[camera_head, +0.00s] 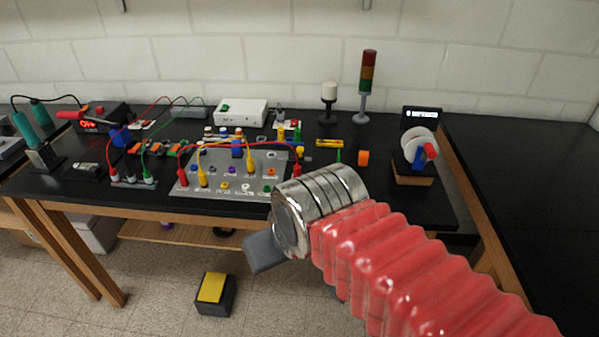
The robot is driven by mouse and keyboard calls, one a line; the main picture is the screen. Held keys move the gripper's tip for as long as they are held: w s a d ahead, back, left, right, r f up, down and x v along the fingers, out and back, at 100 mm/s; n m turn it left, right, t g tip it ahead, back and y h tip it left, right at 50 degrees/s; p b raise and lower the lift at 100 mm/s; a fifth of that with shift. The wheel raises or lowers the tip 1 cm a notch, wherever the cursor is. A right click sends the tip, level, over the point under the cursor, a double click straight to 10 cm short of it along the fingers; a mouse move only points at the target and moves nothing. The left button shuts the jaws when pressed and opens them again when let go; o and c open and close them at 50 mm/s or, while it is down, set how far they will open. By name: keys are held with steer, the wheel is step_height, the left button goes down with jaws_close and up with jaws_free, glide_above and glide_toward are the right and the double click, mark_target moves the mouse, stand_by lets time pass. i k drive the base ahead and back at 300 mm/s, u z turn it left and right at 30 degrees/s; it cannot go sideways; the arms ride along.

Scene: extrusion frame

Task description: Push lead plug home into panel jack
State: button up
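The grey jack panel (190,188) lies on the black bench and carries several coloured jacks. A red lead (215,145) arches over it, with one red plug (183,164) at the panel's left and another red plug (297,169) at its right edge. Yellow plugs stand at the panel's left (203,178) and middle (250,161). I cannot tell how deep any plug sits. My arm, with a red bellows sleeve and silver wrist, reaches in from the lower right and covers the panel's right front. A grey part of my arm's end shows below the wrist; my fingertips are hidden or indistinguishable.
A white box (241,112), a stack light (367,85) and a black lamp-like stand (328,100) stand at the back. A spool on a wooden block (412,181) is right. More leads (131,180) lie left. A yellow-topped black box (213,293) is on the floor.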

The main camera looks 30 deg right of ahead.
mark_target(297, 167)
steer(key=u, duration=0.05)
steer(key=i, duration=1)
steer(key=z, duration=0.05)
